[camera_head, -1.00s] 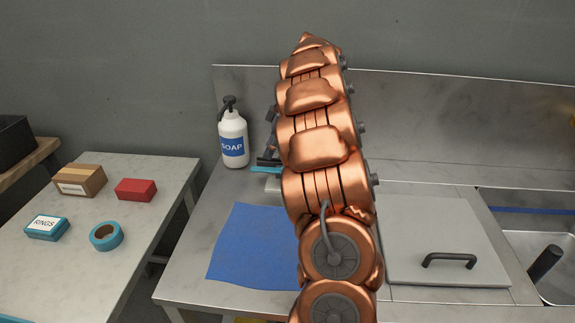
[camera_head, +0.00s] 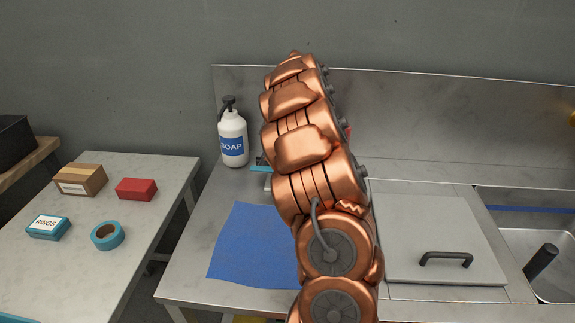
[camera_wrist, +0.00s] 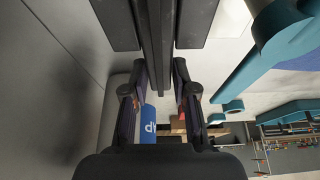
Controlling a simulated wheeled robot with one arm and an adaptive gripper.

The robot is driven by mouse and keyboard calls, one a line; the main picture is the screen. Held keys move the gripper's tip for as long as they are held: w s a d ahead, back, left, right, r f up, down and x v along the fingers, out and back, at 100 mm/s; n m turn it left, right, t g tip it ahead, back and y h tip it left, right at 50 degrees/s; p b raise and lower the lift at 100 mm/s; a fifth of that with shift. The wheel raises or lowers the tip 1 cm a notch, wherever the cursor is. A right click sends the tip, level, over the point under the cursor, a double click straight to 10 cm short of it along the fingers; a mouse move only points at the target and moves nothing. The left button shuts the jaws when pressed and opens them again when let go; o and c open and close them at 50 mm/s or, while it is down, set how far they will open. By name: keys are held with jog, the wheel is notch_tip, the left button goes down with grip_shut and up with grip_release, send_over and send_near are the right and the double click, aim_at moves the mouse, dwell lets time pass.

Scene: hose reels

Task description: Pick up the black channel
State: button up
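In the wrist view the black channel (camera_wrist: 157,45) is a long dark bar running from the top edge down the middle, narrowing to its lower end. My gripper (camera_wrist: 158,28) has its two dark finger pads against the channel's left and right sides, with no clear gap, so it looks shut on it. The upper end of the channel is cut off by the picture edge. In the head view my arm hides both the gripper and the channel.
The soap bottle (camera_head: 233,138) stands close to the left of my arm. A teal holder (camera_wrist: 285,32) is close on the right in the wrist view. A blue cloth (camera_head: 250,245) lies on the steel counter (camera_head: 185,285). A grey lid (camera_head: 425,225) and sink are right.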

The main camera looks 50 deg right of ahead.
grip_shut()
